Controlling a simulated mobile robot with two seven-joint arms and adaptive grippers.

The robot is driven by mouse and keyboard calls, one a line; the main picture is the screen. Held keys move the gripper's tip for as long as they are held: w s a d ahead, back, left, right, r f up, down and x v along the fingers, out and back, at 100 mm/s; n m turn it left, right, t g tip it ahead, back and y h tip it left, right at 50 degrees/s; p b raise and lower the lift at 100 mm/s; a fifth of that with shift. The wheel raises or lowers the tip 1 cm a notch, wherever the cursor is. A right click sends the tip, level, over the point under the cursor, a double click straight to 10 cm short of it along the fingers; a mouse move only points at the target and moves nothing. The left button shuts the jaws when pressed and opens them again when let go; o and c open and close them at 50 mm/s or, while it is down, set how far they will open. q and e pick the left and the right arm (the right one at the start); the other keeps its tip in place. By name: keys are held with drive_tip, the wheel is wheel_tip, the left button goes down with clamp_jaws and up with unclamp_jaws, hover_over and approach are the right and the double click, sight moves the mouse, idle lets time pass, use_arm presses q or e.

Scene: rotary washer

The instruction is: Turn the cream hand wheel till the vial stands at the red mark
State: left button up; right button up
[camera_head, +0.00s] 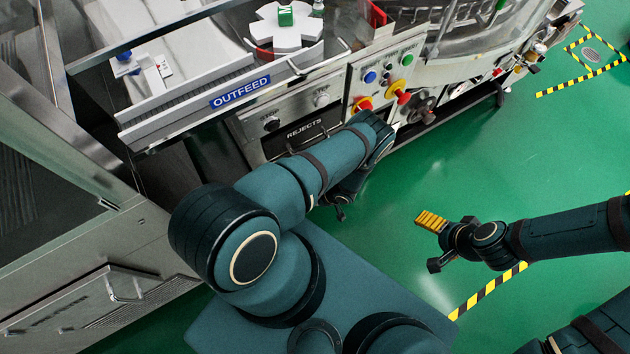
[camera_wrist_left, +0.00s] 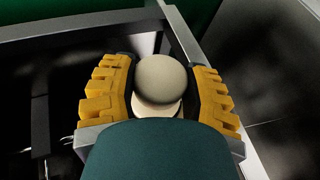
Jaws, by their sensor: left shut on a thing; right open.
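In the left wrist view a cream round knob (camera_wrist_left: 161,82), seemingly part of the cream hand wheel, sits between the yellow finger pads of my left gripper (camera_wrist_left: 162,95), which is shut on it. In the head view my left arm hides this gripper and the wheel. A white star-shaped wheel (camera_head: 292,38) with a green block (camera_head: 285,15) lies on the machine top. A small pale piece (camera_head: 318,7) beside it may be the vial; it is too small to tell. A red bracket (camera_head: 378,14) stands to its right. My right gripper (camera_head: 432,244) is open and empty over the floor.
The machine front carries an OUTFEED rail (camera_head: 240,92), a REJECTS opening (camera_head: 306,133) and a button panel (camera_head: 385,75) with projecting knobs. A steel cabinet (camera_head: 75,270) stands at the left. The green floor (camera_head: 530,150) around my right gripper is clear.

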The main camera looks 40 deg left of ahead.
use_arm(q)
drive_tip(key=shift+w+f+g+b, duration=0.1)
drive_tip(key=shift+f+g+b, duration=0.05)
drive_tip(key=shift+g+b, duration=0.45)
drive_tip(key=shift+m+g+y, duration=0.4)
drive_tip(key=shift+g+y, duration=0.4)
drive_tip(key=shift+g, duration=0.8)
drive_tip(key=shift+y, duration=0.3)
drive_tip(key=o, duration=1.2)
drive_tip(key=v, duration=1.2)
drive_tip(key=shift+d, duration=0.1)
